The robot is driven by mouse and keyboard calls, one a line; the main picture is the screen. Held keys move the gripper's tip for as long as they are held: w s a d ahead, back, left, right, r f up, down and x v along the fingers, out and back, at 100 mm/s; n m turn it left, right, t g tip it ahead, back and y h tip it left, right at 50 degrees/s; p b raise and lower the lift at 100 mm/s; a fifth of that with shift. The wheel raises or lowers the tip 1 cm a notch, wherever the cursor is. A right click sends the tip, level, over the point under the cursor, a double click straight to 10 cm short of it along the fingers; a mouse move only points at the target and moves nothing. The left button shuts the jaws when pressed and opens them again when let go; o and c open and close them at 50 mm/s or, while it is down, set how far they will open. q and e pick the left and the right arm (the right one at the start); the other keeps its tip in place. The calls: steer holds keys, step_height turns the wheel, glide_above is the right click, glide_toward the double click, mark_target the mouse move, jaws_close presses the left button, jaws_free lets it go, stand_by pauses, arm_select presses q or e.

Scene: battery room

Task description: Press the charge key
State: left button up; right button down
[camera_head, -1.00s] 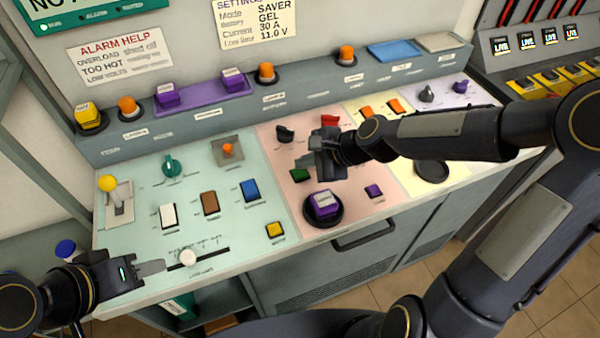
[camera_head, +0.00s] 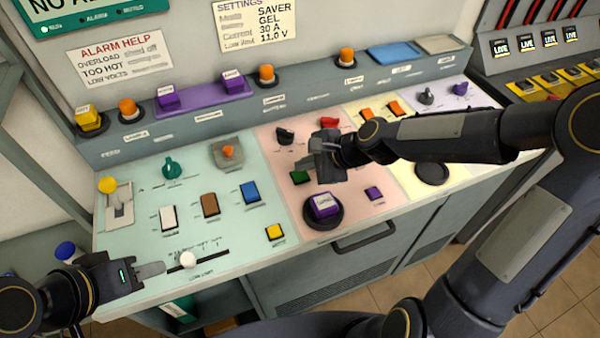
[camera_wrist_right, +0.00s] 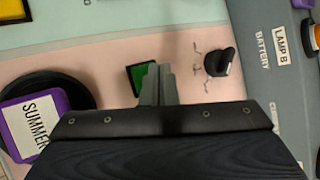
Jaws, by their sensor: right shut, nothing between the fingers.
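No label reading "charge" can be made out, so I cannot tell which key is the charge key. A green key (camera_head: 300,177) sits on the pink panel section; in the right wrist view the green key (camera_wrist_right: 139,79) is partly hidden behind my fingertips. My right gripper (camera_head: 326,168) is shut and empty, pointing down over the pink section beside the green key; its fingers also show in the right wrist view (camera_wrist_right: 157,85). I cannot tell whether they touch the key. My left gripper (camera_head: 150,270) is at the console's front left edge, near a white slider knob (camera_head: 188,259).
A purple block labelled SUMMER (camera_head: 323,205) sits on a round black base close to my right gripper. A small purple key (camera_head: 374,193), a black knob (camera_head: 285,137) and a red switch (camera_head: 329,122) are nearby. A yellow key (camera_head: 275,231) lies to the left.

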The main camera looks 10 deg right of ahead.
mark_target(305, 175)
steer(key=shift+f, duration=0.1)
stand_by(0.7)
steer(key=shift+f+b, duration=0.35)
steer(key=shift+b, duration=0.05)
steer(key=shift+f+b, duration=0.45)
steer(key=shift+f, duration=0.05)
stand_by(0.6)
steer(key=shift+r, duration=0.1)
steer(key=shift+r+p, duration=0.75)
steer(key=shift+r, duration=0.05)
step_height(305, 175, up, 5)
steer(key=p, duration=0.4)
steer(key=shift+r, duration=0.1)
